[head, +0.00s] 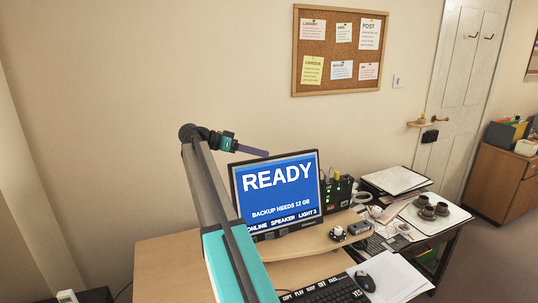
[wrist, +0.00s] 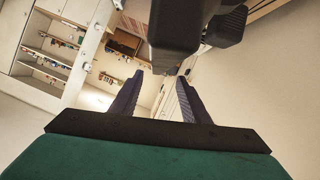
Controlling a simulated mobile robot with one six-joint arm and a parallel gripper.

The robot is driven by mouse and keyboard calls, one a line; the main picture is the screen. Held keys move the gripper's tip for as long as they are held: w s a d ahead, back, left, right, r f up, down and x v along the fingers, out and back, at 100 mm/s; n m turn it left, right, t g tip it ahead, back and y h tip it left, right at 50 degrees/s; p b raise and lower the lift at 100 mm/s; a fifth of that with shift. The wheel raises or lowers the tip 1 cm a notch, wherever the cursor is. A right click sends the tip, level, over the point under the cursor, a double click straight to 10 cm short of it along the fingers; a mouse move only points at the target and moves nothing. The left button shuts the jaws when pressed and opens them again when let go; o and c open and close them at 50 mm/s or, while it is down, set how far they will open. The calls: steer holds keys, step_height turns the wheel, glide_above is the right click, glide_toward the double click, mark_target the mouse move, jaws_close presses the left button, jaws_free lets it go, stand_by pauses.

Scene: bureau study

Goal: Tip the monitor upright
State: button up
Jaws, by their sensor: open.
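The monitor (head: 278,190) stands on a wooden riser (head: 325,237) on the desk in the head view. Its blue screen faces me and reads READY, with smaller lines below. It looks upright, leaning only slightly. My gripper (head: 265,153) is at the monitor's top left, level with or just above its upper edge; I cannot tell whether it touches. In the wrist view my gripper (wrist: 160,85) has its two dark fingers apart with nothing between them. The monitor does not show in the wrist view. My arm hides the monitor's lower left edge.
The desk (head: 160,262) holds a keyboard (head: 325,290), a mouse (head: 365,281) and papers (head: 398,277). A dark box (head: 338,192) stands right of the monitor. A tray (head: 448,222) with cups is further right. A cork board (head: 339,50) hangs above. Bare desk lies at left.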

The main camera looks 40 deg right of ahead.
steer(key=shift+p+x, duration=0.65)
steer(key=shift+x, duration=2.05)
steer(key=shift+c, duration=0.4)
jaws_close()
